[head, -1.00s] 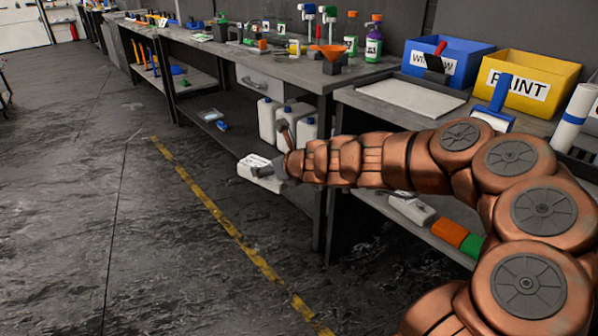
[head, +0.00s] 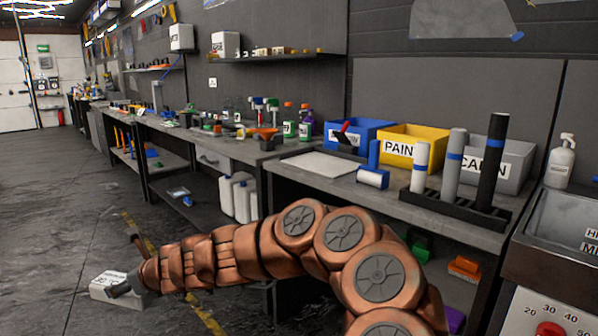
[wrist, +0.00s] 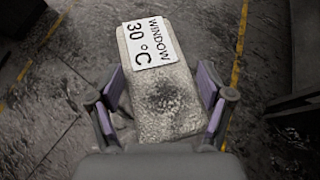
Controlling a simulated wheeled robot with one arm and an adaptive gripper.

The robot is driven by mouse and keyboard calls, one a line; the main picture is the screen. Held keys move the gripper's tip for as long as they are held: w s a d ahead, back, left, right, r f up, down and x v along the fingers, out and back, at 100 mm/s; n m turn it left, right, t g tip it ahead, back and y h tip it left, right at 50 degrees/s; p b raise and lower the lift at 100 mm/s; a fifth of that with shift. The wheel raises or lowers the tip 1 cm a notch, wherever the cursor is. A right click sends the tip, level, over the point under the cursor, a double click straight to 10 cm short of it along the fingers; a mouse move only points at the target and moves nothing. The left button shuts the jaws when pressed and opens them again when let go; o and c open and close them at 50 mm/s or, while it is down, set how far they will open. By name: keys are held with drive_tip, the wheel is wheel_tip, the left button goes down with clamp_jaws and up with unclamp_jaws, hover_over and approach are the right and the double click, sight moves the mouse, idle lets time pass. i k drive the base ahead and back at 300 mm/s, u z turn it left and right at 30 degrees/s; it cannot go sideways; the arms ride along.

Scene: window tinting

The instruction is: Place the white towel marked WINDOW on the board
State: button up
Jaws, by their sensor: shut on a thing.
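The white towel (wrist: 165,92) shows in the wrist view with a label reading WINDOW 30 °C and a dark smudge on its near part. My gripper (wrist: 163,105) has a finger on each side of it and is shut on it. In the head view the towel (head: 108,286) is at the lower left, at the end of my arm, held over the floor. My gripper (head: 128,286) is partly hidden there by my arm. The board (head: 320,163), a flat pale rectangle, lies on the workbench, left of the blue roller, with nothing on it.
Bottles (head: 305,125) stand on the bench farther left.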

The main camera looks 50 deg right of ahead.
sight(326, 162)
drive_tip(key=u, duration=0.2)
drive_tip(key=k, duration=0.4)
drive_tip(key=z, duration=0.75)
drive_tip(key=i, duration=1.5)
drive_tip(key=u, duration=0.35)
